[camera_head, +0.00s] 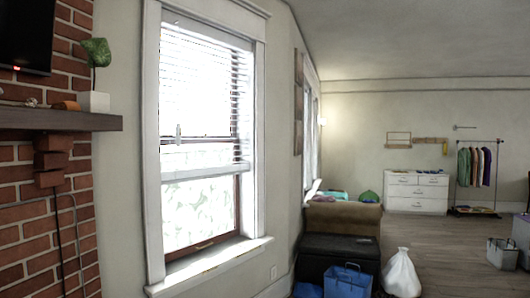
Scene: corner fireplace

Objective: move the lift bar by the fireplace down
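The window (252,150) stands just right of the brick fireplace (25,215). Slatted white blinds (205,75) cover its upper part. A pale horizontal bar (205,172) crosses the window near mid-height, below the slats; I take it as the lift bar. Below it the pane (198,212) is uncovered, with a brown bottom rail and a small handle on it (204,245). A small light-coloured piece (178,134) hangs at the left side of the blinds. Neither of my grippers is in view.
A dark mantel shelf (60,120) with a potted plant (95,75) juts out at left. The white sill (210,267) projects below the window. A dark chest (338,255), blue bin (347,281) and white bag (401,275) stand right; open floor (445,250) lies beyond.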

